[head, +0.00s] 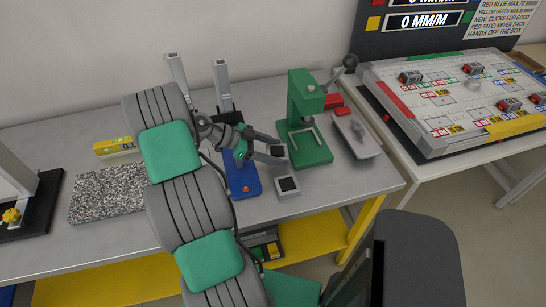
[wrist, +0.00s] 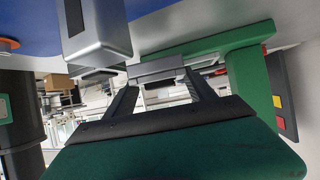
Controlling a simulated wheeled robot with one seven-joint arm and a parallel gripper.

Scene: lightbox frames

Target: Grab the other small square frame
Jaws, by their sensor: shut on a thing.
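My gripper (head: 270,149) reaches right over the blue block (head: 243,182), in front of the green press. It is shut on a small grey piece (head: 279,150) at its fingertips, which looks like a small square frame. In the wrist view the two dark fingers (wrist: 160,88) pinch this grey piece (wrist: 156,68) between their tips. Another small square frame (head: 288,186), light grey with a dark square middle, sits on the table just below the gripper, right of the blue block. A grey block with a dark face (wrist: 97,32) looms large in the wrist view, apart from the fingers.
The green press (head: 308,140) with its lever stands close to the right of my gripper. A grey tray (head: 356,137) lies beyond it. A speckled slab (head: 108,192) and a yellow box (head: 115,147) are at left. The table's front right is clear.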

